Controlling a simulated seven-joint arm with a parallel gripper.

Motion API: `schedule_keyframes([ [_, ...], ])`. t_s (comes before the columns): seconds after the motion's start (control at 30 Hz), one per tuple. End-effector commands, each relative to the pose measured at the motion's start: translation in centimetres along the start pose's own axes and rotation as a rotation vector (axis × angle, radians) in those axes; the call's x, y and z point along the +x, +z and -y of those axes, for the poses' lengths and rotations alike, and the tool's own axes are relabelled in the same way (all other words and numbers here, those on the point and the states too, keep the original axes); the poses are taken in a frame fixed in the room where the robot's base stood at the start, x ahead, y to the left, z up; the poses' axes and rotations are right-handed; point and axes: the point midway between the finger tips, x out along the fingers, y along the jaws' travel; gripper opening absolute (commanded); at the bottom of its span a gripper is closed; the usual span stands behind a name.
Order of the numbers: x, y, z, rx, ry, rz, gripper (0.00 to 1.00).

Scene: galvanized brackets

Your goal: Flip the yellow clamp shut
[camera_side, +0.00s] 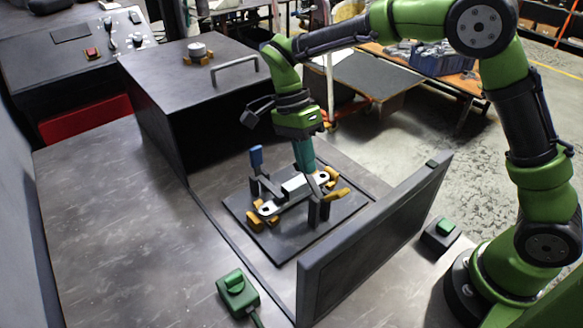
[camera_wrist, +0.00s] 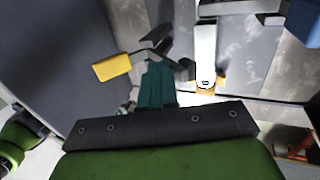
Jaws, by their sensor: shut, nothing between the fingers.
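The yellow clamp's handle (camera_side: 338,194) sticks out at a low slant toward the right, from a dark clamp body beside the fixture. In the wrist view the yellow handle (camera_wrist: 112,68) lies to the left of my fingertips, joined to dark clamp parts just beyond them. A pale metal bracket (camera_side: 295,185) lies across the fixture; it also shows in the wrist view (camera_wrist: 205,55). My gripper (camera_side: 305,168) points down over the bracket's far end, close to the yellow clamp. Its teal fingers (camera_wrist: 157,64) are together and empty. I cannot tell whether they touch the clamp.
A second clamp with an upright blue handle (camera_side: 256,157) stands at the left of the fixture plate (camera_side: 285,248). A raised dark panel (camera_side: 370,240) borders the plate at front right. A dark box with a handle (camera_side: 195,75) stands behind. Green-topped switches sit on the table.

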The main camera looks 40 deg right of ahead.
Motion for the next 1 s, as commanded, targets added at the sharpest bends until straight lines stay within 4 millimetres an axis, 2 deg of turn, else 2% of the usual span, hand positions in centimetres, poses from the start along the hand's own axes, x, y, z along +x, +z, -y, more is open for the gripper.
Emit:
schedule_keyframes([
  [0.5,1.7,0.0,3.8,0.001,-0.001,-0.002,0.0],
  [1.0,3.5,0.0,5.5,-0.003,-0.001,-0.002,0.0],
])
